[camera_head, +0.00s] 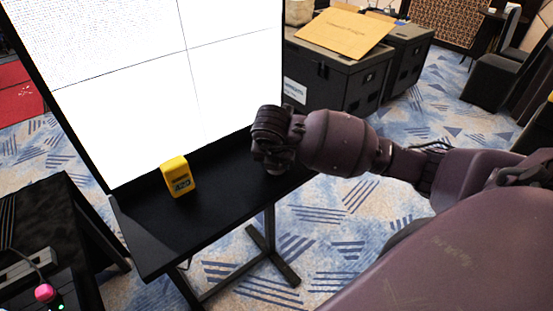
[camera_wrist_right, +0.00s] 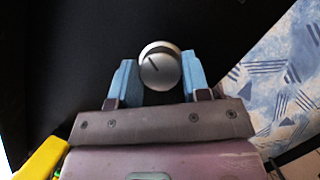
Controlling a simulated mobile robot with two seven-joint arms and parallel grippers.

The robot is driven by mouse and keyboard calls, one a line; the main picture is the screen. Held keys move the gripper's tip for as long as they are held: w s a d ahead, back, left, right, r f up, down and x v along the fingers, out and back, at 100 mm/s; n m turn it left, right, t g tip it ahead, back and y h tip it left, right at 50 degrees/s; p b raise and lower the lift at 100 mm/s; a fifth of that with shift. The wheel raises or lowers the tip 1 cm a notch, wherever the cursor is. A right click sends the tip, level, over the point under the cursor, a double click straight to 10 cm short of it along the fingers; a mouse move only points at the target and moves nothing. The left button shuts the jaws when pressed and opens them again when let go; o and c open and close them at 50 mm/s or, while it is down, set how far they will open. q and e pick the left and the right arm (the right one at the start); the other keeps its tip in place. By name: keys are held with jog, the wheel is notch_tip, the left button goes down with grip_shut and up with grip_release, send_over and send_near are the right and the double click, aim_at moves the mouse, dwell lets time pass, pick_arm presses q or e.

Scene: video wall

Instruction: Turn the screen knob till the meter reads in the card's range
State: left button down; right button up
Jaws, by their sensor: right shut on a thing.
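The video wall screen (camera_head: 230,80) is lit white, with thin dark seam lines and a faint dotted patch at upper left. A yellow meter (camera_head: 177,177) stands on the black table in front of it; its display is too small to read. A yellow edge also shows in the right wrist view (camera_wrist_right: 42,158). A silver-grey round knob (camera_wrist_right: 160,70) with a dark pointer line, tilted to upper left, sits between the blue fingers of my right gripper (camera_wrist_right: 160,78), which is shut on it. In the head view my wrist hides the knob. I cannot make out a range card.
The black table (camera_head: 215,215) is clear between the meter and my right arm. Black cases (camera_head: 330,75) with a tan board (camera_head: 345,33) on top stand behind. Another dark table (camera_head: 60,215) with equipment and a pink-topped item (camera_head: 44,292) is at left.

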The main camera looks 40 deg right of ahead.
jog(key=shift+m+g, duration=0.3)
jog(key=shift+m, duration=0.5)
jog(key=o, duration=0.9)
jog(key=p+v, duration=0.1)
jog(key=v, duration=0.9)
jog(key=shift+a+r+p, duration=0.3)
jog(key=shift+r, duration=0.05)
